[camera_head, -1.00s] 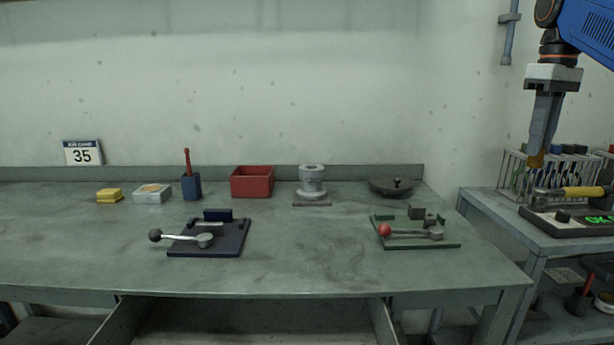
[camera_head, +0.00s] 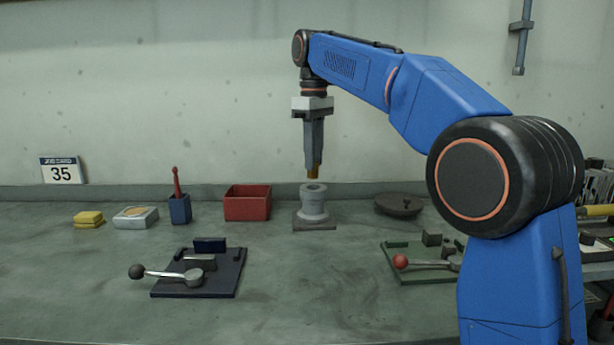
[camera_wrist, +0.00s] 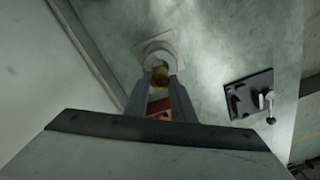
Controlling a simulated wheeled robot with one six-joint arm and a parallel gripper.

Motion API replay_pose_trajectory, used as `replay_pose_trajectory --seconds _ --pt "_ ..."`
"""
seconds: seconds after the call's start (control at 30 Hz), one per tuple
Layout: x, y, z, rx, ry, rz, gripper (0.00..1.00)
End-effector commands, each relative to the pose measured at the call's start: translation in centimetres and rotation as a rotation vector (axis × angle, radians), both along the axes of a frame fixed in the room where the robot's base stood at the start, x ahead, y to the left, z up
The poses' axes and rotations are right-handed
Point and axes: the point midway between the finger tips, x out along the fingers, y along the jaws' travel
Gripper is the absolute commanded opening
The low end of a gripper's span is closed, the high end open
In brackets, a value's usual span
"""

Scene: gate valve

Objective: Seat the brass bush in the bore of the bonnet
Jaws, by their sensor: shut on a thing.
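The brass bush (camera_head: 313,172) is a small golden cylinder at the tips of my gripper (camera_head: 314,166), which points straight down and is shut on it. In the wrist view the bush (camera_wrist: 160,76) shows between the fingertips. The bonnet (camera_head: 313,205) is a grey flanged cylinder standing upright on a square base on the bench. The bush hangs just above the bonnet's top, apart from it by a small gap. In the wrist view the bonnet (camera_wrist: 158,47) is partly hidden behind the fingers and bush, and its bore cannot be seen clearly there.
A red bin (camera_head: 247,205) stands left of the bonnet and a dark round lid (camera_head: 399,206) lies right of it. Two clamp fixtures, one dark blue (camera_head: 195,285) and one green (camera_head: 410,272), lie nearer the front. The bench between them is clear.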

Motion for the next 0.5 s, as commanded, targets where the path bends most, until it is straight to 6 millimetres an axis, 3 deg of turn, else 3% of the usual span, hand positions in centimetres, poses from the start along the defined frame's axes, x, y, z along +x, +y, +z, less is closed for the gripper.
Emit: replay_pose_trajectory --seconds 0.5 --pt "0.0 0.0 -4.9 -0.001 0.002 0.000 0.00"
